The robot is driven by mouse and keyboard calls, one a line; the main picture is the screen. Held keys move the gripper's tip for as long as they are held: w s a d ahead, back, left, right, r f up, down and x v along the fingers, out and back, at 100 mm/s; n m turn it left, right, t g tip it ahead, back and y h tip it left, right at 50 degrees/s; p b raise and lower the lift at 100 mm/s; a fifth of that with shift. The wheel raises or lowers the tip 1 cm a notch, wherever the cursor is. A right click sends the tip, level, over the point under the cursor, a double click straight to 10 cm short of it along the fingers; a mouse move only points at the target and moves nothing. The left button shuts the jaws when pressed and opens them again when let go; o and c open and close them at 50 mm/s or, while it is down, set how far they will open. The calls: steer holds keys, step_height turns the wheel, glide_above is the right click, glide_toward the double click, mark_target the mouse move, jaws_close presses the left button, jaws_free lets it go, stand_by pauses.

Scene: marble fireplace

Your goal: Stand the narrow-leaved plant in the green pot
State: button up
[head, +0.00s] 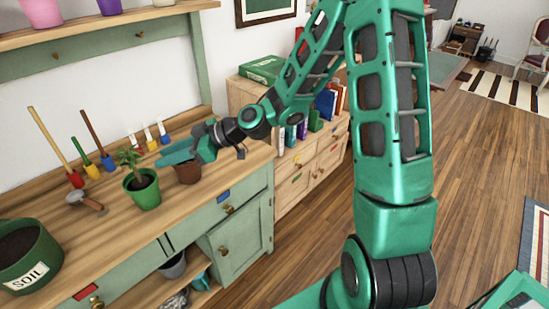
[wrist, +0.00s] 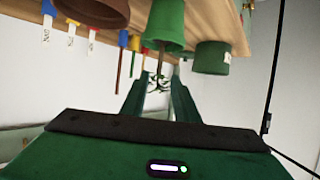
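A small plant with green leaves (head: 129,158) stands upright in the green pot (head: 144,196) on the wooden worktop. In the wrist view, which is upside down, the green pot (wrist: 164,28) is at the top centre and the plant (wrist: 159,82) hangs below it. My gripper (head: 163,158) is just right of the plant, over the bench and beside the brown pot. In the wrist view my gripper (wrist: 158,84) has its fingers apart, with the plant seen between and beyond their tips. Nothing is visibly held.
A brown pot (head: 187,172) stands close under my gripper. A green soil tub (head: 29,258) is at the front left. A trowel (head: 87,201) lies left of the green pot. Several coloured tools and white labels stand along the wall. A shelf with pots (head: 75,31) hangs above.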

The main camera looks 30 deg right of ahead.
steer(key=s+d+f+m+g+h, duration=0.1)
steer(key=s+d+m+h, duration=0.5)
steer(key=d, duration=0.7)
steer(key=s+d+f+m+g+h, duration=0.15)
steer(key=s+d+h, duration=0.25)
steer(key=s+d, duration=0.55)
steer(key=s+d+r+m+g+h, duration=0.1)
steer(key=s+d+r+m+g, duration=0.1)
steer(key=s+d+m, duration=0.3)
steer(key=s+d+r+m+g, duration=0.1)
steer(key=s+d+r+m, duration=0.2)
steer(key=s, duration=1)
steer(key=d+m, duration=0.3)
steer(key=d, duration=0.2)
steer(key=shift+s+d+r+g+h, duration=0.15)
steer(key=shift+s+d+g+h, duration=0.1)
steer(key=shift+d+g+h, duration=0.15)
steer(key=shift+m, duration=0.25)
